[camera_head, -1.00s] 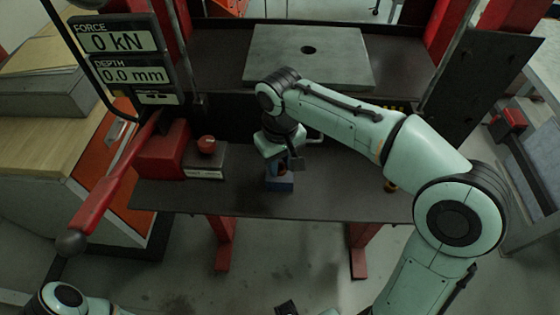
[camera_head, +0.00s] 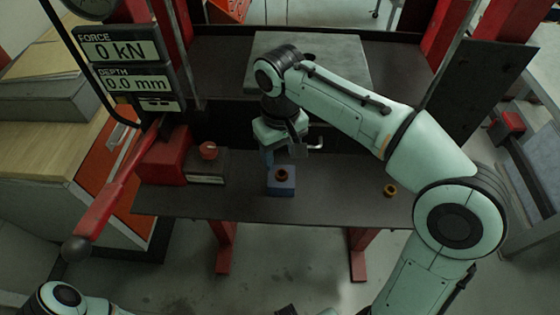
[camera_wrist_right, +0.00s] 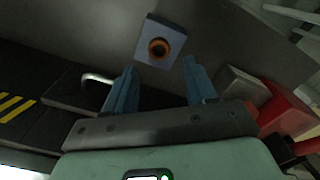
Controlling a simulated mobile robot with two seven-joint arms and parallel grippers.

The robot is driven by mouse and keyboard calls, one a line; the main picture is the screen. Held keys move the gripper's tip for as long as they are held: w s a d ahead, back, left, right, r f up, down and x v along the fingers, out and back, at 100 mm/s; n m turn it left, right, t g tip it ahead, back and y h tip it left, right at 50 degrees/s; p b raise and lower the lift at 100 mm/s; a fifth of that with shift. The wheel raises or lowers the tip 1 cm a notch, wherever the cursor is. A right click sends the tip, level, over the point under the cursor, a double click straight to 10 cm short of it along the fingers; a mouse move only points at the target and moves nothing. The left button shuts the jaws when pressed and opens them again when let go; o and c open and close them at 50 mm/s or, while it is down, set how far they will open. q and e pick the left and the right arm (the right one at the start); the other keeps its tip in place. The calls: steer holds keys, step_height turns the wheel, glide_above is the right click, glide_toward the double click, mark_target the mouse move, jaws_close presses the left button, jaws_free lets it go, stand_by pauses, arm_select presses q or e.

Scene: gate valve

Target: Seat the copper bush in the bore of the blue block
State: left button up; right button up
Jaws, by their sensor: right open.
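The blue block (camera_head: 281,189) stands on the dark press table, near its front middle. The copper bush (camera_head: 282,174) is upright at the bore, its rim showing above the block's top; how deep it sits I cannot tell. In the right wrist view the bush (camera_wrist_right: 159,47) shows as a copper ring with a dark centre in the block's face (camera_wrist_right: 174,55). My right gripper (camera_head: 268,158) is just behind and above the block, apart from it. Its two blue fingers (camera_wrist_right: 160,78) are spread with nothing between them. My left gripper is out of view.
Another copper-coloured ring (camera_head: 390,190) lies on the table (camera_head: 340,200) at the right. A dark grey box with a red knob (camera_head: 208,151) and the red press pump (camera_head: 164,158) stand left of the block. A grey plate with a hole (camera_head: 345,75) lies behind my right arm.

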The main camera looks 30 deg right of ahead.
mark_target(280, 173)
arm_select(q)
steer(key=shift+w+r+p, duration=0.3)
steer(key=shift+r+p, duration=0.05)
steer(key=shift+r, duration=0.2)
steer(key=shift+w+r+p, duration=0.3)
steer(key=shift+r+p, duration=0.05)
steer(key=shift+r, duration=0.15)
arm_select(e)
step_height(280, 173, up, 6)
steer(key=shift+r, duration=0.2)
steer(key=shift+a, duration=0.1)
